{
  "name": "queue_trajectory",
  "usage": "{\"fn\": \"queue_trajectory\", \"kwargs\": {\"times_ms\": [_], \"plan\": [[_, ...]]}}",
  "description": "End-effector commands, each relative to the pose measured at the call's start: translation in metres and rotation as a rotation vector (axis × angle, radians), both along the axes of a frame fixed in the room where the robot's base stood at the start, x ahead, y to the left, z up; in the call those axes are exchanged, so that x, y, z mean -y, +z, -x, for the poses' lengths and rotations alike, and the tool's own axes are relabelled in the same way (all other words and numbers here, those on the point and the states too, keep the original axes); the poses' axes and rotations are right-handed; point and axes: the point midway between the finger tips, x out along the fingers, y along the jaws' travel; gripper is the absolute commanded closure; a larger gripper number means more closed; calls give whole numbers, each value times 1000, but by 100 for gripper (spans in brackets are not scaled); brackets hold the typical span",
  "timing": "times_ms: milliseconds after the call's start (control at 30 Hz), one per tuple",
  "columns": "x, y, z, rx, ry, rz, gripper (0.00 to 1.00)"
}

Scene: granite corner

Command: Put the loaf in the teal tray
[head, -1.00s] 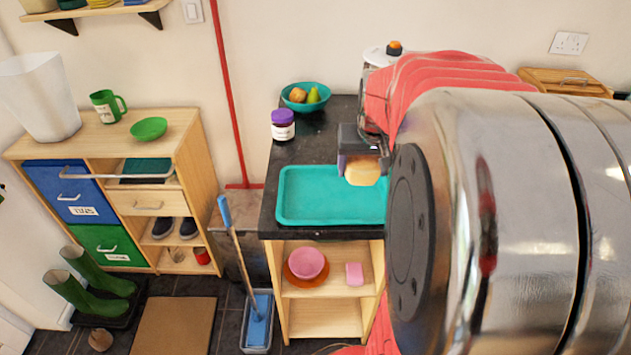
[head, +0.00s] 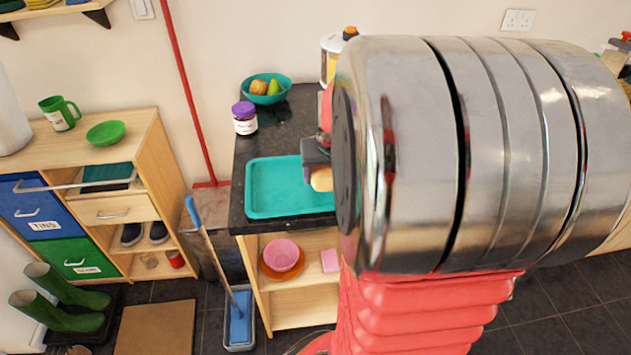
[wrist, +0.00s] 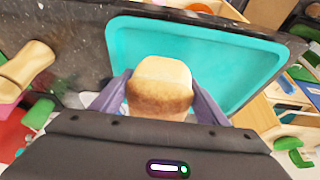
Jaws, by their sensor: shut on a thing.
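The loaf (wrist: 160,88) is pale on top with a brown crust. My gripper (wrist: 158,95) is shut on it, with a purple-grey finger on each side in the wrist view. In the head view the loaf (head: 321,180) shows below my gripper (head: 314,165), partly hidden by my arm. The teal tray (head: 270,190) lies on the dark granite counter; it also shows behind the loaf in the wrist view (wrist: 225,55). The loaf is at the tray's right part in the head view; I cannot tell whether it touches the tray.
A jar with a purple lid (head: 244,118) and a teal bowl of fruit (head: 266,88) stand behind the tray on the counter (head: 290,135). A blue-handled mop (head: 207,250) leans at the counter's left. The visible tray floor is empty.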

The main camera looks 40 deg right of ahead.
Motion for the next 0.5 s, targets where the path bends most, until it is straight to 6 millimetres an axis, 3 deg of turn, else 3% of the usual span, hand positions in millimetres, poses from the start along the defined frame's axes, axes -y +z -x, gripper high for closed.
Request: {"fn": "queue_trajectory", "kwargs": {"times_ms": [167, 500], "plan": [[0, -1, 0, 1, 0, 1, 59], [0, -36, 0, 0, 0, 0, 59]]}}
